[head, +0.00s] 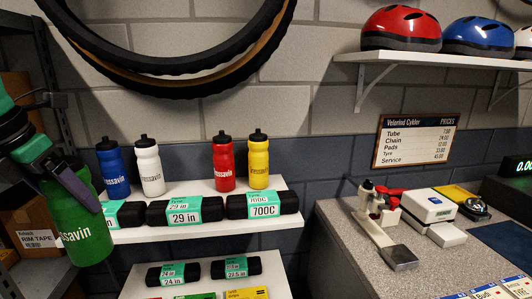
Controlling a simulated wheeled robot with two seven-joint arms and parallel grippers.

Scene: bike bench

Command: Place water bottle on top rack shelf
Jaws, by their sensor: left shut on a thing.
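My left gripper (62,175) comes in from the left and is shut on a green water bottle (80,235), held at the left in front of the rack. The bottle's top is hidden behind the gripper. The top rack shelf (150,233) is white. On it stand a blue bottle (113,172), a white bottle (149,168), a red bottle (223,165) and a yellow bottle (258,163), all upright. The held bottle overlaps the shelf's left end in the picture; I cannot tell if they touch. My right gripper is not in view.
Black tube rolls with tags (185,212) line the shelf's front. A gap lies between the white and red bottles. A lower shelf (210,283) holds smaller rolls. A grey counter (350,250) with tools stands right. A metal rack with boxes (30,220) is at the left.

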